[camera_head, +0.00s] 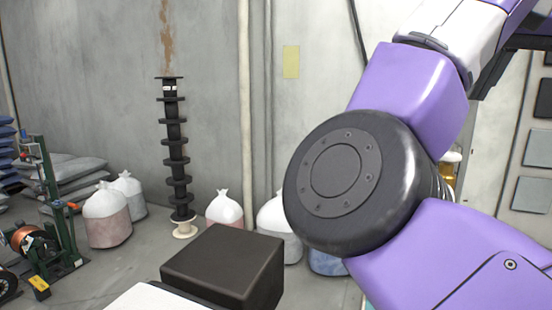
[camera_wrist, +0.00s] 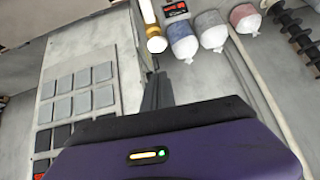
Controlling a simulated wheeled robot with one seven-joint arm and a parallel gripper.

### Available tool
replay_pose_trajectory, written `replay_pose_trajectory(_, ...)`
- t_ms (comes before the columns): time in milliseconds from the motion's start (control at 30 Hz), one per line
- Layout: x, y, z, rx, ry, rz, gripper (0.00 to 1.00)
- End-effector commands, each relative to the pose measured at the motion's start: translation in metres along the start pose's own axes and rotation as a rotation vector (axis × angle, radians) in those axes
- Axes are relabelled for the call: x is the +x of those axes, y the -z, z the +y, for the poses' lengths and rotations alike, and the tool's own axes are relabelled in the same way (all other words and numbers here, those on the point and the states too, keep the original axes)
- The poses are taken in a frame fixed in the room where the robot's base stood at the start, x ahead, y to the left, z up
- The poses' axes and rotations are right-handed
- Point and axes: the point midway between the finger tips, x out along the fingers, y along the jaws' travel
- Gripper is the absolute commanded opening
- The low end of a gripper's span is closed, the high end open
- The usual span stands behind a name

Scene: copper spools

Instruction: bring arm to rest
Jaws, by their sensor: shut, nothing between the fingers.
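My purple and black arm fills the right half of the head view, bent at a large black joint. In the wrist view my gripper (camera_wrist: 157,88) shows as dark fingers pressed together beyond the purple wrist housing. It is shut and holds nothing. The fingers point toward a wall and touch nothing that I can see. In the head view I cannot make out the fingers.
A stack of black spools (camera_head: 175,150) stands by the grey wall, with tied white bags (camera_head: 106,215) on the floor around it. A green stand with a copper spool (camera_head: 27,239) is at far left. A wall panel of grey squares (camera_wrist: 82,90) shows in the wrist view.

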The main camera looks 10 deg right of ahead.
Motion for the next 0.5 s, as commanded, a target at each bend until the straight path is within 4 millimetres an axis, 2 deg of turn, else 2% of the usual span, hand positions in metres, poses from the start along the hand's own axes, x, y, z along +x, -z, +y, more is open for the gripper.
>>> replay_pose_trajectory(167,-0.002,0.025,0.011,0.041,-0.039,0.107,0.0)
replay_pose_trajectory(333,-0.019,0.069,0.027,0.105,-0.073,0.333,0.0)
replay_pose_trajectory(500,-0.018,0.095,0.03,0.123,-0.139,0.547,0.0)
